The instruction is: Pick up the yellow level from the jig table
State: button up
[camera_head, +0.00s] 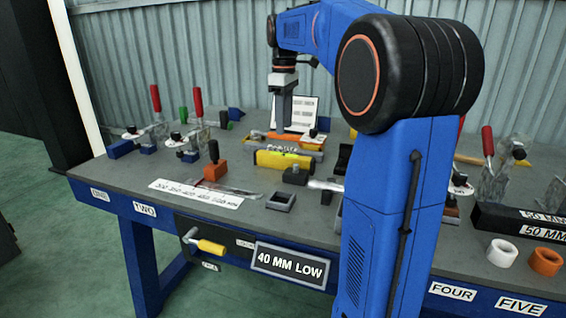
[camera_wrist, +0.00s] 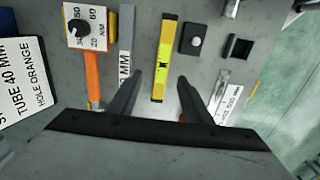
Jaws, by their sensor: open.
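The yellow level (camera_head: 284,160) lies flat on the grey jig table (camera_head: 130,172), near its middle, in the head view. In the wrist view the yellow level (camera_wrist: 165,60) runs up and down the picture, with a vial near its middle and black bands. My gripper (camera_head: 283,124) points down above the table, behind the level in the head view. In the wrist view my gripper (camera_wrist: 160,78) is open and empty, its two fingertips on either side of the level's lower part in the picture. The height between fingertips and level is hard to tell.
A dark block with a round knob (camera_wrist: 194,40) lies close right of the level, and a grey bar (camera_wrist: 126,40) lies left. An orange-handled tool (camera_wrist: 93,78) is farther left. Red-handled clamps (camera_head: 156,100) stand at the table's back left. A ruler strip (camera_head: 196,193) lies near the front.

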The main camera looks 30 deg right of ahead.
aim_at(284, 155)
notch_tip(284, 155, down, 6)
jog(key=shift+f, duration=0.25)
jog(key=shift+s+a+f, duration=0.1)
jog(key=shift+s+f, duration=0.05)
jog(key=shift+f, duration=1.15)
jog(key=shift+s+a+f, duration=0.1)
jog(key=shift+f, duration=1.2)
grip_shut()
jog(key=shift+r, duration=0.15)
